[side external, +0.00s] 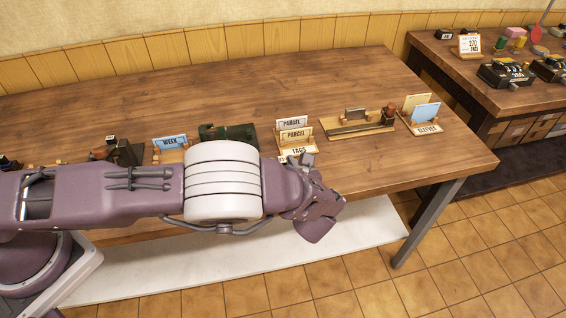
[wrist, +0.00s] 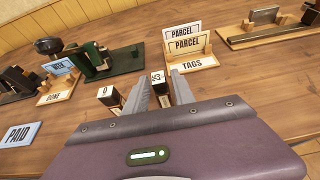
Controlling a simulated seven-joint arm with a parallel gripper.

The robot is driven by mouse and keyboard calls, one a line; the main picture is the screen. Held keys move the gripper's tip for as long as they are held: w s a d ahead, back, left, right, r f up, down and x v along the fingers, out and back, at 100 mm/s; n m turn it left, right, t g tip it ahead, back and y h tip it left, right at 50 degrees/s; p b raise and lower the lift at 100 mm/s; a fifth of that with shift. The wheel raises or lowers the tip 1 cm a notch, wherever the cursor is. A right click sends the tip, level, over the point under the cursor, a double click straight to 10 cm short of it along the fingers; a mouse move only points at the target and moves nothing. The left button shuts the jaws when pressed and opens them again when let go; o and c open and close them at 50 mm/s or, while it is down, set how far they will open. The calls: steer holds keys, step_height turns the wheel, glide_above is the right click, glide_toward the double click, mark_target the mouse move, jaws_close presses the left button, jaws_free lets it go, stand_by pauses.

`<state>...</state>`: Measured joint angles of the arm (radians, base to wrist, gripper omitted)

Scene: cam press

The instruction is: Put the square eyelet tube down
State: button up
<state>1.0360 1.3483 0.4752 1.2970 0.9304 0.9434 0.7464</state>
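My gripper (wrist: 163,92) shows in the wrist view as two grey fingers standing apart. A small dark block with a pale marked top (wrist: 158,78) shows in the gap between them. I cannot tell whether the fingers press on it or whether it stands on the table behind them. A similar small block marked 0 (wrist: 107,92) stands to the left of the fingers. I cannot pick out the square eyelet tube for certain. In the side external view my purple wrist is over the table's front edge, and the fingertips cannot be made out.
The wooden table (side external: 230,100) carries a TAGS holder with PARCEL cards (wrist: 190,45), just beyond the fingers. A green device (wrist: 105,62), a WEEK card holder (wrist: 60,75) and a PAID card (wrist: 20,134) are to the left. A SLEEVES holder (side external: 424,118) stands at the right end. The table's back is clear.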

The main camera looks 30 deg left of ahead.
steer(key=shift+o, duration=0.4)
steer(key=v, duration=1.2)
steer(key=s+a+r+n+g+h, duration=0.2)
steer(key=s+a+r+n+g, duration=0.15)
steer(key=a+r+n, duration=0.45)
steer(key=s+a+r+n+g+h, duration=0.2)
steer(key=s+a+r+n+g, duration=0.15)
steer(key=a+r+n, duration=0.4)
steer(key=s+a+r+n+t+h, duration=0.1)
steer(key=s+r+n, duration=0.3)
steer(key=s, duration=0.4)
steer(key=s+a+r+n+t+h, duration=0.2)
steer(key=s+a+r+n+h, duration=0.2)
steer(key=s+n, duration=0.3)
steer(key=shift+s+h, duration=0.3)
steer(key=shift+s, duration=0.5)
